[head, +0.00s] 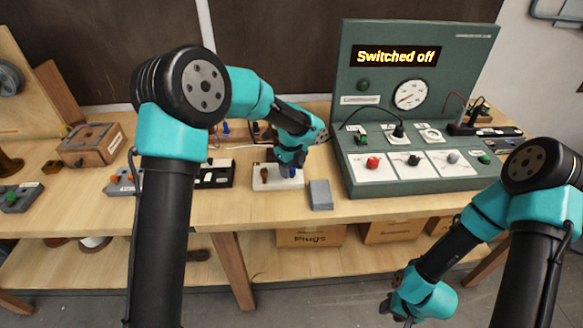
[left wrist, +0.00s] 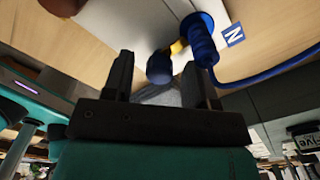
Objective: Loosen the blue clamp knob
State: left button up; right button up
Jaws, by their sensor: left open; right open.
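The blue clamp knob (left wrist: 160,68) shows in the left wrist view, on a brass-coloured shaft beside a blue terminal post (left wrist: 205,48). A blue wire (left wrist: 270,75) runs from the post to the right. My left gripper (left wrist: 157,77) is open, with one finger on either side of the knob in that view; I cannot tell whether they touch it. In the head view my left gripper (head: 291,157) points down over the white terminal block (head: 268,184) and partly hides the blue parts. My right gripper (head: 400,308) hangs low at the front, off the table, apart from everything.
A blue label with N (left wrist: 234,35) lies beside the post. A grey block (head: 321,195) stands right of the terminal block, and a black-and-white holder (head: 214,174) left of it. The green test panel (head: 415,110) reads "Switched off". The table's front edge is close.

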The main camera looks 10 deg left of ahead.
pick_arm(q)
jog(key=c, duration=0.9)
jog(key=shift+c, duration=0.2)
